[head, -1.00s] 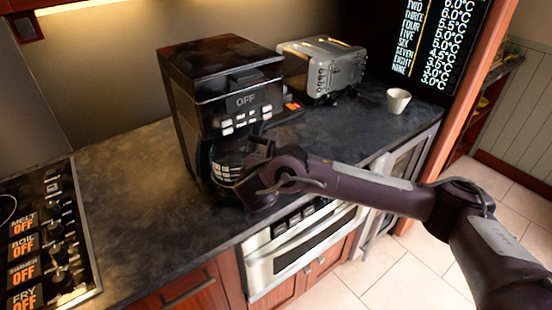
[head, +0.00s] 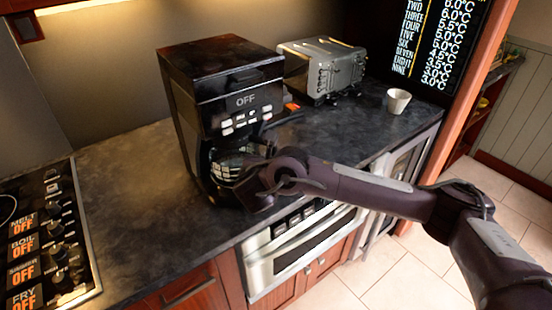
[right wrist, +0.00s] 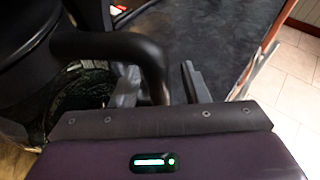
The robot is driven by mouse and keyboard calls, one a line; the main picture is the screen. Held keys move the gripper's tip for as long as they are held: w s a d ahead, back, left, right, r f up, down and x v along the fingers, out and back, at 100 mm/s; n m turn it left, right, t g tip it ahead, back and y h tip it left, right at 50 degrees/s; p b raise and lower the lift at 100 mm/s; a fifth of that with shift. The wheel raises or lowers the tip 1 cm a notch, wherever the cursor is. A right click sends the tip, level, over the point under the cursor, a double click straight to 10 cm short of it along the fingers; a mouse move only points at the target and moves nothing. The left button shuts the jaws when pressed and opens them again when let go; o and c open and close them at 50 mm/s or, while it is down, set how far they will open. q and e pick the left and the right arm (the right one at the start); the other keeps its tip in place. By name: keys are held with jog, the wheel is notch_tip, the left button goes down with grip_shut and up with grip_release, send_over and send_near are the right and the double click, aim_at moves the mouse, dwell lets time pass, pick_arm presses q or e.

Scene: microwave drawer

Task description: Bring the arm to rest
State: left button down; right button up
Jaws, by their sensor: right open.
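My right arm (head: 380,190) reaches in from the right, across the counter front. Its gripper (right wrist: 160,88) is open in the right wrist view, with one finger on each side of the coffee pot's black handle (right wrist: 153,62). I cannot tell whether the fingers touch the handle. In the head view the wrist is beside the glass coffee pot (head: 228,164), which sits in the black coffee machine (head: 225,85); the fingertips are hard to make out there. My left gripper is in neither view.
A silver toaster (head: 325,68) stands behind the machine, and a white cup (head: 398,100) is to its right. A stove panel (head: 50,240) is at the left. A microwave drawer (head: 300,252) is below the counter (head: 130,190). The counter left of the machine is clear.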

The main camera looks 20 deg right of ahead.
jog(key=v, duration=0.8)
jog(key=s+a+f+m+g+y, duration=0.5)
jog(key=s+f+m, duration=0.4)
jog(key=s+m, duration=0.2)
jog(key=s+d+f+m+g+y, duration=0.1)
jog(key=s+d+f+m+g, duration=0.15)
jog(key=s+d+m, duration=0.5)
jog(key=s+d+f+m+g+y, duration=0.1)
jog(key=s+d+f+m, duration=0.35)
jog(key=m, duration=0.55)
jog(key=s+f+g, duration=0.1)
jog(key=s+f, duration=0.2)
jog(key=f, duration=2.8)
jog(key=s+d+f+g, duration=0.1)
jog(key=s+d+f, duration=0.1)
jog(key=s+f, duration=1.4)
jog(key=s, duration=0.3)
jog(key=shift+d+f+n+p, duration=0.2)
jog(key=shift+f+n+p, duration=0.1)
jog(key=shift+n+p, duration=0.1)
